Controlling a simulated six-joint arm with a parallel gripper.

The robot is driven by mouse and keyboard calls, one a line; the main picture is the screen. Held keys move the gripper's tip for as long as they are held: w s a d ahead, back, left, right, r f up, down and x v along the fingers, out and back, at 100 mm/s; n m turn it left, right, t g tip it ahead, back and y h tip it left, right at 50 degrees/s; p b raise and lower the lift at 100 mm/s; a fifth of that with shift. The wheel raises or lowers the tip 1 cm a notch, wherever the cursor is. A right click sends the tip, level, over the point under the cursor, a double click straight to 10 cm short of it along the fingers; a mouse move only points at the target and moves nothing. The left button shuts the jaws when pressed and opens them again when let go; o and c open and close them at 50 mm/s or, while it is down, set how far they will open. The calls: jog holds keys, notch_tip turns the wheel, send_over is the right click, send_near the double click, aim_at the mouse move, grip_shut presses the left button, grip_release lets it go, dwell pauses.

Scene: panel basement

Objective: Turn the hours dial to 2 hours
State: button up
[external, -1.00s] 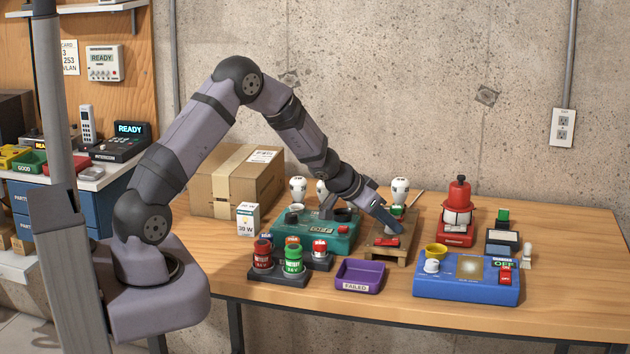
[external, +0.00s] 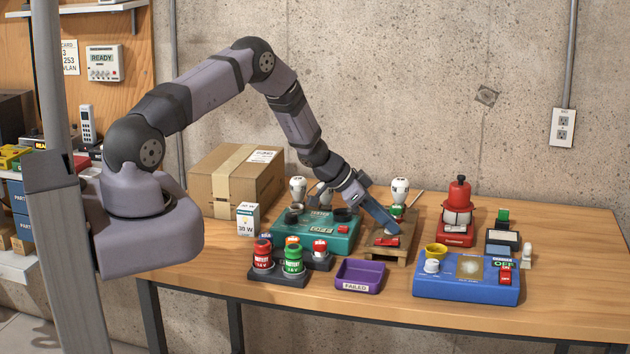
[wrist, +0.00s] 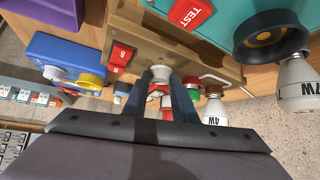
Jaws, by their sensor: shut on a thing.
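My gripper (wrist: 161,80) is at the wooden stand (wrist: 190,54), its fingers shut on a pale round piece (wrist: 160,73). The arm hides the gripped piece there. No hour marks can be read, so I cannot tell whether this piece is the hours dial.
A teal box (external: 340,240) stands left of the stand, and a white bulb (external: 400,188) behind it. The table's right end is clear.

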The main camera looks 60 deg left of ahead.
jog(key=shift+a+m+h+p, duration=0.15)
jog(key=shift+m+h+p, duration=0.25)
jog(key=shift+m, duration=0.3)
jog(key=m+b, duration=0.1)
jog(key=m+g+h+b, duration=0.1)
jog(key=shift+w+a+f+h+b, duration=0.1)
jog(key=shift+w+f+h+b, duration=0.1)
jog(key=shift+f+h+b, duration=0.15)
jog(key=m+g+h+b, duration=0.1)
jog(key=m+b, duration=0.1)
jog(key=b, duration=0.3)
jog(key=shift+m+g, duration=0.3)
jog(key=shift+g, duration=0.1)
jog(key=shift+a+m+b, duration=0.1)
jog(key=shift+m+b, duration=0.3)
jog(key=shift+b, duration=0.6)
jog(key=m+g+h+b, duration=0.1)
jog(key=b, duration=0.1)
jog(key=shift+w+r+b, duration=0.1)
jog(key=shift+r+b, duration=0.1)
jog(key=shift+b, duration=0.15)
jog(key=shift+r, duration=0.15)
jog(key=o, duration=1)
jog(key=shift+o, duration=0.2)
